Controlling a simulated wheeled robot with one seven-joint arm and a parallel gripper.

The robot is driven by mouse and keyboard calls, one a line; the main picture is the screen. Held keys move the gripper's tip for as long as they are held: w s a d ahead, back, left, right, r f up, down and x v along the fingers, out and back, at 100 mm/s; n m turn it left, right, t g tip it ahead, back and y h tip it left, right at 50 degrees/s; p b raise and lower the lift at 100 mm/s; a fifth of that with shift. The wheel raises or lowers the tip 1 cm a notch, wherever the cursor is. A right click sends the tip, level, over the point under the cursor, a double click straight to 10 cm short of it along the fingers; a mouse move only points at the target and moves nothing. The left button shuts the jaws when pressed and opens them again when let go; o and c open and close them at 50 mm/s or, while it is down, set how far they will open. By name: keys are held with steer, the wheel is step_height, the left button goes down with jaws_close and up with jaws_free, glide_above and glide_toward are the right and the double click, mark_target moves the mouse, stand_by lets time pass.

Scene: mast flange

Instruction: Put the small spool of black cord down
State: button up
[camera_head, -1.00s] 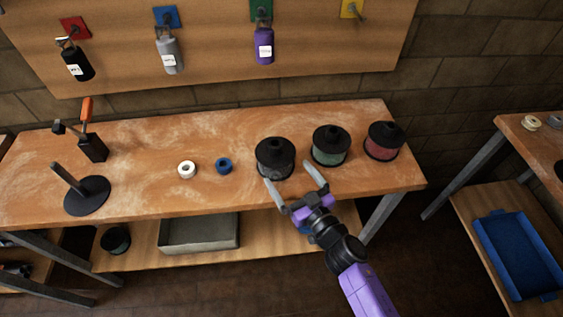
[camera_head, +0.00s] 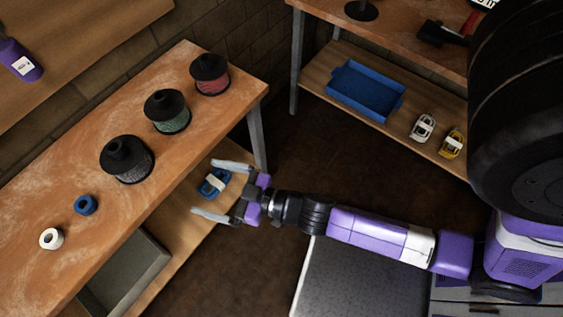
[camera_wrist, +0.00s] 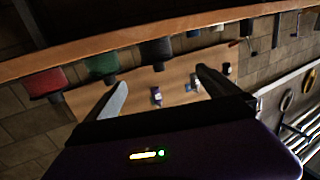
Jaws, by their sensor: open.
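The spool of black cord (camera_head: 127,160) stands upright on the wooden bench (camera_head: 50,195), the nearest of three alike spools in the head view. It also shows in the wrist view (camera_wrist: 155,50), where the scene appears upside down. My gripper (camera_head: 205,187) is open and empty, off the bench's front edge and apart from the spool. In the head view its fingers frame a blue and white item (camera_head: 213,183) that lies on the lower shelf. The open fingers also show in the wrist view (camera_wrist: 161,77).
A green spool (camera_head: 168,111) and a red spool (camera_head: 210,75) stand farther along the bench. Blue tape (camera_head: 85,205) and white tape (camera_head: 51,239) lie nearer. A grey tray (camera_head: 125,275) sits on the lower shelf. A second bench holds a blue tray (camera_head: 366,90) below.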

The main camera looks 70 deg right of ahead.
steer(key=s+r+g, duration=0.1)
steer(key=s+r, duration=0.5)
steer(key=s, duration=0.3)
steer(key=s+r+g+h, duration=0.1)
steer(key=s+r, duration=0.4)
steer(key=s, duration=0.5)
steer(key=shift+s+a+r+m, duration=0.25)
steer(key=shift+a+r+m, duration=0.05)
steer(key=shift+a+r, duration=0.15)
steer(key=shift+f+b, duration=0.3)
steer(key=shift+f, duration=0.1)
